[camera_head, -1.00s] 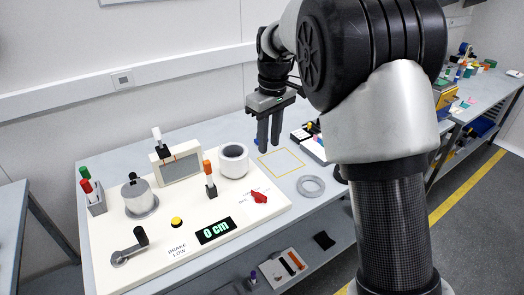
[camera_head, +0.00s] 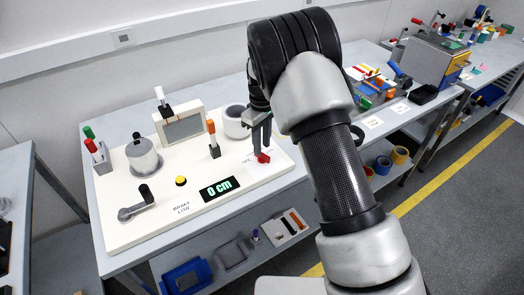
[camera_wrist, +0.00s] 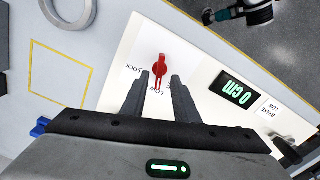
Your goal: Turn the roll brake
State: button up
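The brake control is a red knob (camera_head: 263,158) at the right end of a cream panel (camera_head: 112,190). In the wrist view the red knob (camera_wrist: 160,68) has a bar pointing toward the "LOW" lettering, with more lettering to its left. My gripper (camera_head: 261,147) points down over the knob. In the wrist view my gripper (camera_wrist: 159,77) is open, with one finger on each side of the knob's bar and visible gaps. Contact with the knob cannot be seen. A display (camera_head: 220,189) reads "0 cm", and a label (camera_head: 182,209) reads "BRAKE LOW".
The panel also carries a crank (camera_head: 137,203), a yellow button (camera_head: 181,181), a metal drum (camera_head: 143,157), an orange-topped lever (camera_head: 212,138) and a framed window (camera_head: 182,128). A metal ring (camera_wrist: 68,12) lies on the bench.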

aim_at(262, 156)
jog(key=shift+f, duration=1.95)
grip_shut()
